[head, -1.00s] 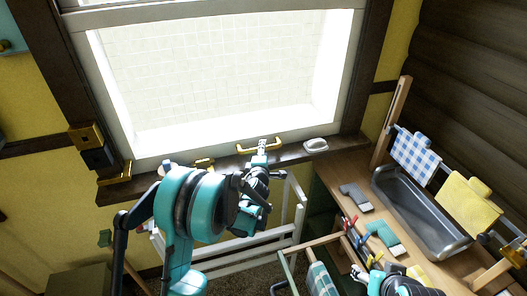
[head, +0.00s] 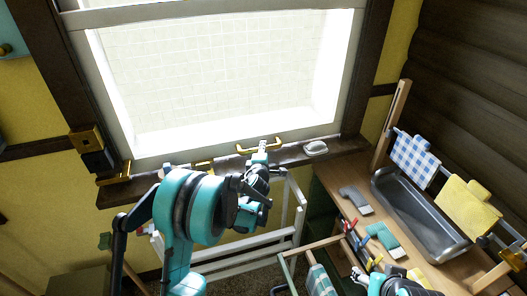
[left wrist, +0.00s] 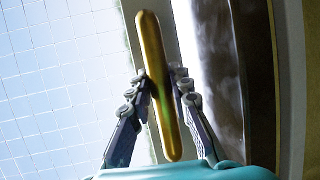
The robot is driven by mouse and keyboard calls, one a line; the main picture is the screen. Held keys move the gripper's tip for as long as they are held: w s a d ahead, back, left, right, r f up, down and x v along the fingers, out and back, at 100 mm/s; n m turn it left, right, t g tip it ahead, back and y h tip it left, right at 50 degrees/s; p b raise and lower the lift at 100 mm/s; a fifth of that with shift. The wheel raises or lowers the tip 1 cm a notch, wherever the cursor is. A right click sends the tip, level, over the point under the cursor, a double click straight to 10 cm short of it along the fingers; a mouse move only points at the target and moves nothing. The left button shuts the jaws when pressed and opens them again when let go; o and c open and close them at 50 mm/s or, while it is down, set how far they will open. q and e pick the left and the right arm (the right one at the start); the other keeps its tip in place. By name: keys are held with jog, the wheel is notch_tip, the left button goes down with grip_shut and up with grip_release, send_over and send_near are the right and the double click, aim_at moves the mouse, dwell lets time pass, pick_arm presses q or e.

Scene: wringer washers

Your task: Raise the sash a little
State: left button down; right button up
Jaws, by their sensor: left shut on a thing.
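The sash (head: 205,150) is a white frame around a bright pane. Its bottom rail sits close above the dark sill (head: 140,186). A brass bar handle (head: 276,143) is on the bottom rail. My left gripper (head: 261,148) is at the middle of this handle. In the left wrist view, the two fingers of the left gripper (left wrist: 160,98) close from both sides on the brass handle (left wrist: 155,60). My right gripper (head: 362,274) is low in the head view, near the wooden rack, and its fingers are too small to read.
A pale, soap-like block (head: 316,148) lies on the sill right of the handle. A brass catch (head: 204,164) is to the left. A white rack (head: 250,245) stands below the sill. A wooden bench (head: 345,180) with a grey trough (head: 425,225) and cloths is at right.

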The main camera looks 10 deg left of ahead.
pick_arm(q)
notch_tip(320, 180, up, 14)
jog(key=p, duration=0.6)
jog(key=shift+f, duration=0.15)
jog(key=c, duration=1.4)
grip_release()
jog(key=shift+f, duration=0.1)
jog(key=shift+o, duration=0.2)
jog(key=shift+s, duration=0.1)
jog(key=v, duration=1.1)
jog(key=shift+s, duration=0.4)
